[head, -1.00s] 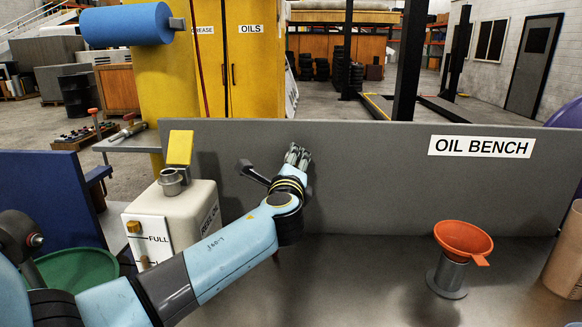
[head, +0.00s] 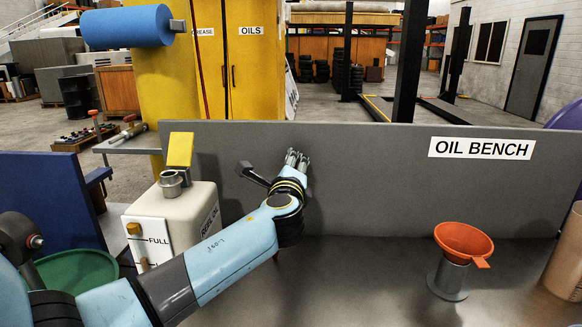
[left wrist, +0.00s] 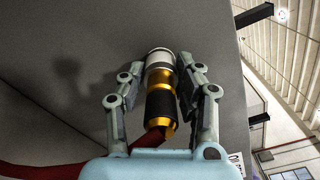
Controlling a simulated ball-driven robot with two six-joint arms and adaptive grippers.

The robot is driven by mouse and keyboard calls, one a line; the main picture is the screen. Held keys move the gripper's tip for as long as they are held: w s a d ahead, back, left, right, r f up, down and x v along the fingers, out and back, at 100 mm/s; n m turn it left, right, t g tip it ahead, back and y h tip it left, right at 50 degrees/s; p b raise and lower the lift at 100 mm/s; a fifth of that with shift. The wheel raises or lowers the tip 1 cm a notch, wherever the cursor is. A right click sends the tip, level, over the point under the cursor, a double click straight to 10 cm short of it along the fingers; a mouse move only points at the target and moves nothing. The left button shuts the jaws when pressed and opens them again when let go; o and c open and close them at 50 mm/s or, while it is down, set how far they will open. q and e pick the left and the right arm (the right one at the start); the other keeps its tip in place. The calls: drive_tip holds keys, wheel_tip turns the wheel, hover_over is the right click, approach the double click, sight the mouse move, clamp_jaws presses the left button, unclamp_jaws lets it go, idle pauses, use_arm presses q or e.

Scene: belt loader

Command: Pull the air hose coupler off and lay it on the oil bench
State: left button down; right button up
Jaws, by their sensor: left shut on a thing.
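The air hose coupler (left wrist: 161,98) shows in the left wrist view as a brass piece with a black band. A silver-grey collar (left wrist: 160,57) is at its far end, close to the grey panel. My left gripper (left wrist: 164,85) is shut on the coupler, one finger on each side. A dark red hose (left wrist: 150,138) runs from its near end. In the head view my left gripper (head: 296,160) is in front of the grey back panel, and the coupler is hidden there. Whether the coupler is still joined to a fitting cannot be told. The oil bench (head: 370,290) has a grey top. My right gripper is not in view.
An orange funnel (head: 463,240) stands on a grey holder at the bench's right. A cream oil tank (head: 160,225) with an open yellow lid stands left of my arm. A tan container (head: 567,260) is at the right edge. The bench middle is clear.

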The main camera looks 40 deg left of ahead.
use_arm(q)
drive_tip(key=shift+s+d, duration=0.35)
drive_tip(key=shift+s, duration=0.05)
drive_tip(key=shift+d, duration=0.1)
idle(0.7)
drive_tip(key=shift+p+v, duration=0.3)
drive_tip(key=shift+v, duration=1.25)
drive_tip(key=shift+r, duration=0.1)
